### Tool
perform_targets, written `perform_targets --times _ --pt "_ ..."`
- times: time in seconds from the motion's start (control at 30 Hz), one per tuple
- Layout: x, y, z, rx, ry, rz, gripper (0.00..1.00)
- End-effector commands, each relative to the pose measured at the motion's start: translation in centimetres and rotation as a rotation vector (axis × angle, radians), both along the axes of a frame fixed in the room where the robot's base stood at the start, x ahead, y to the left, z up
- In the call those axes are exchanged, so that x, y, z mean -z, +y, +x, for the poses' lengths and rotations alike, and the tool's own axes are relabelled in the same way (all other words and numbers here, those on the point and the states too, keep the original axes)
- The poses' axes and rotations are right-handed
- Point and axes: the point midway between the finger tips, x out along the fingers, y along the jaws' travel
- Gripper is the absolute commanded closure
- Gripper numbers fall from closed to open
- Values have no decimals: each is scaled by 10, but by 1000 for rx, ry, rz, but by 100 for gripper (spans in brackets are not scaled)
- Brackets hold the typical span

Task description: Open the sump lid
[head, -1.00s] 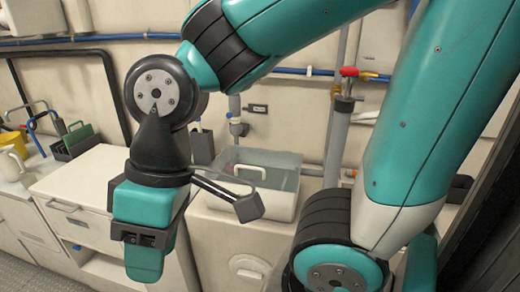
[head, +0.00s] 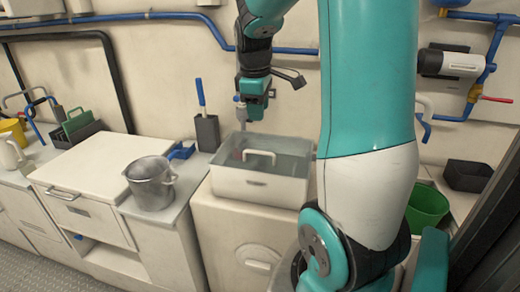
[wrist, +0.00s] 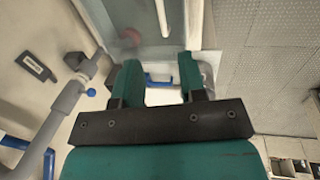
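The sump box (head: 260,188) is a pale box on a cream cabinet. Its grey, partly see-through lid (head: 292,160) lies flat on top and looks closed. The white bar handle (head: 259,153) stands up on the lid. In the wrist view, the handle (wrist: 163,16) is ahead of the fingers and the lid (wrist: 130,32) is around it. My gripper (head: 255,114) is above the back left part of the box, apart from the handle. The wrist view shows its two fingers (wrist: 160,72) spread, with nothing held between them.
A metal pot (head: 151,188) stands on the counter to the left. A dark holder (head: 207,133) with a blue-handled tool is behind the box's left side. Blue pipes (head: 160,16) run along the back wall. A green bucket (head: 427,207) stands at right.

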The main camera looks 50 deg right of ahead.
Motion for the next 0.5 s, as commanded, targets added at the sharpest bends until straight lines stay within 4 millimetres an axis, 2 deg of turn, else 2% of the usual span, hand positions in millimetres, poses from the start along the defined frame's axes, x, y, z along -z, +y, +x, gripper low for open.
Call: perform_targets --times 0.03,0.2,0.5 --pt "14 -2 0 1 6 3 62" --pt "53 -8 3 2 5 4 62" --pt "111 -18 8 -1 3 4 62"
